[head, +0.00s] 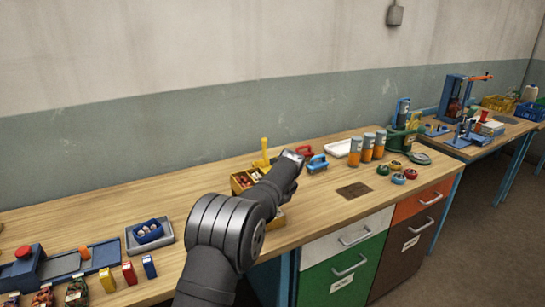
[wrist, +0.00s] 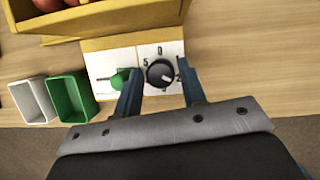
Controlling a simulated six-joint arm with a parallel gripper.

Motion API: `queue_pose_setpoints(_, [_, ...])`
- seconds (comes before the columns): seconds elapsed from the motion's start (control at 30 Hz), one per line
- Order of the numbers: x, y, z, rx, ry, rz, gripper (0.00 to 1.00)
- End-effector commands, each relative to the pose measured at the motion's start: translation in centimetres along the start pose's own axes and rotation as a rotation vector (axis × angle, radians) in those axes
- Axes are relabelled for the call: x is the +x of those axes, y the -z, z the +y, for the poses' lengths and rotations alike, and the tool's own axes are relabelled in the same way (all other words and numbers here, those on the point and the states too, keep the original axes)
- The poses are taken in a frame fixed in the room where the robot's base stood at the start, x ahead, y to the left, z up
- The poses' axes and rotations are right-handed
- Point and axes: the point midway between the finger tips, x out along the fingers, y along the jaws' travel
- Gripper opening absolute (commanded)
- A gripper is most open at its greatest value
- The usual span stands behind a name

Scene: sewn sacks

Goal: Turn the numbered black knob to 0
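The black knob (wrist: 160,72) sits on a white plate (wrist: 146,54) in the wrist view. The printed 0 is above it and a 5 is at its upper left. A pale mark on the knob seems to point to the lower right, not at the 0. My gripper (wrist: 158,70) is open, with one blue finger on each side of the knob. A small gap seems to show on both sides; contact is unclear. In the head view my dark arm reaches over the bench and hides the knob.
A green knob or switch (wrist: 119,79) is close beside the left finger. A yellow box (wrist: 92,22) with round items stands beyond the plate. A green open box (wrist: 69,97) and a white one (wrist: 32,101) stand at left. The wooden bench (head: 330,215) has clear room at its front.

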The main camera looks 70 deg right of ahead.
Motion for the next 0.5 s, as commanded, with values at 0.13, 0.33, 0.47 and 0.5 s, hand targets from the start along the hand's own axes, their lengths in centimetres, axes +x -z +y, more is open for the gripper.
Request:
queue_pose_setpoints(0.13, [0.0,0.0,0.1,0.124,0.052,0.001,0.38])
queue_pose_setpoints(0.33, [0.0,-0.1,0.3,0.285,0.119,-0.001,0.38])
queue_pose_setpoints(0.47, [-2.6,-0.2,0.4,0.301,0.128,-0.004,0.38])
queue_pose_setpoints(0.5, [-3.4,-0.2,0.5,0.300,0.128,-0.005,0.38])
